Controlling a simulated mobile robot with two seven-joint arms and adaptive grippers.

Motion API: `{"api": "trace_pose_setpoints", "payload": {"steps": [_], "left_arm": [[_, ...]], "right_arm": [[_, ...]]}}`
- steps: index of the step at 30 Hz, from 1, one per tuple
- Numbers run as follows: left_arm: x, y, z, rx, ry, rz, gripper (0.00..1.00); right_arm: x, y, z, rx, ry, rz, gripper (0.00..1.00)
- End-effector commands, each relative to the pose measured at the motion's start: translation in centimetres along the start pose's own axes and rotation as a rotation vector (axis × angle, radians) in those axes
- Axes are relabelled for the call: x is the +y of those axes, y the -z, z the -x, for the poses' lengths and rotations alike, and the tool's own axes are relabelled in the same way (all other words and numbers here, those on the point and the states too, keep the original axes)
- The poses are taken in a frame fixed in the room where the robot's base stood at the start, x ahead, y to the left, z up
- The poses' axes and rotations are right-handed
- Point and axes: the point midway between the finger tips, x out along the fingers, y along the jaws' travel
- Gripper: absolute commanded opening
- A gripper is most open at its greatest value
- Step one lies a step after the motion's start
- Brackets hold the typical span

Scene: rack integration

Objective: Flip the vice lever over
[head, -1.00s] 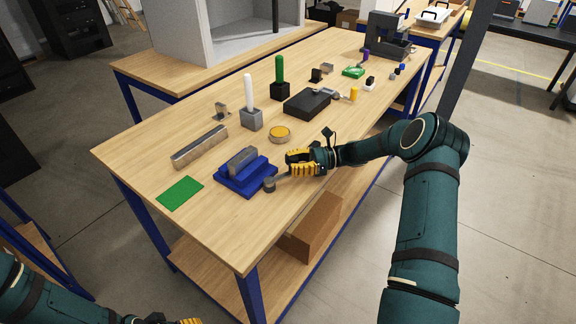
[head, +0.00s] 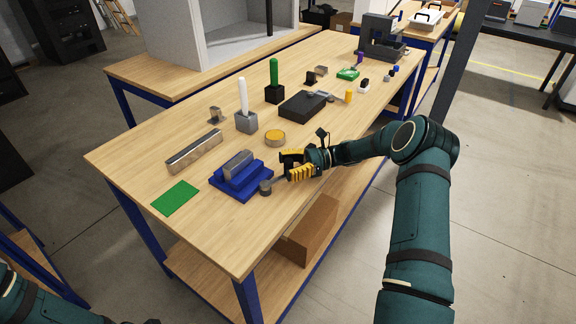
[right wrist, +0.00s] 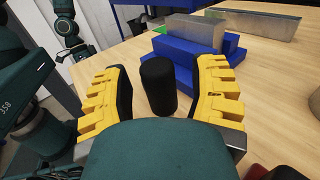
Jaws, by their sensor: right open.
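The blue vice (head: 240,192) with a grey block (head: 238,165) in its jaws sits near the front edge of the table; its blue body also shows in the right wrist view (right wrist: 190,50). The lever ends in a dark round knob (head: 265,187) at the vice's right side. In the right wrist view the dark knob (right wrist: 158,86) stands between the yellow fingers, with gaps on both sides. My right gripper (head: 284,166) is open beside the lever, to the right of the vice. My left forearm shows at the bottom left; its fingers are out of frame.
A green pad (head: 175,198), a long metal bar (head: 194,152) and a yellow-topped round tin (head: 275,138) lie near the vice. White (head: 243,97) and green (head: 274,74) handled tools stand in blocks behind. The table's front edge is close, with bare wood around the vice.

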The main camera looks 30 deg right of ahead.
Motion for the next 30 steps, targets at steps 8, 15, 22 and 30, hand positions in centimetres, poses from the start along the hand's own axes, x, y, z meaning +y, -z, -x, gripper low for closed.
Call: {"api": "trace_pose_setpoints", "payload": {"steps": [8, 15, 22, 30], "left_arm": [[0.0, 0.0, 0.0, 0.000, 0.000, 0.000, 0.56], [0.0, 0.0, 0.0, 0.000, 0.000, 0.000, 0.56], [0.0, 0.0, 0.0, 0.000, 0.000, 0.000, 0.56], [0.0, 0.0, 0.0, 0.000, 0.000, 0.000, 0.56]], "right_arm": [[0.0, -2.4, 0.0, 0.000, 0.000, 0.002, 0.59], [0.0, -6.9, 0.0, 0.002, 0.000, 0.003, 0.59], [0.0, -9.5, 0.0, 0.000, 0.000, 0.001, 0.59], [0.0, -10.1, 0.0, 0.000, 0.000, 0.000, 0.59]]}}
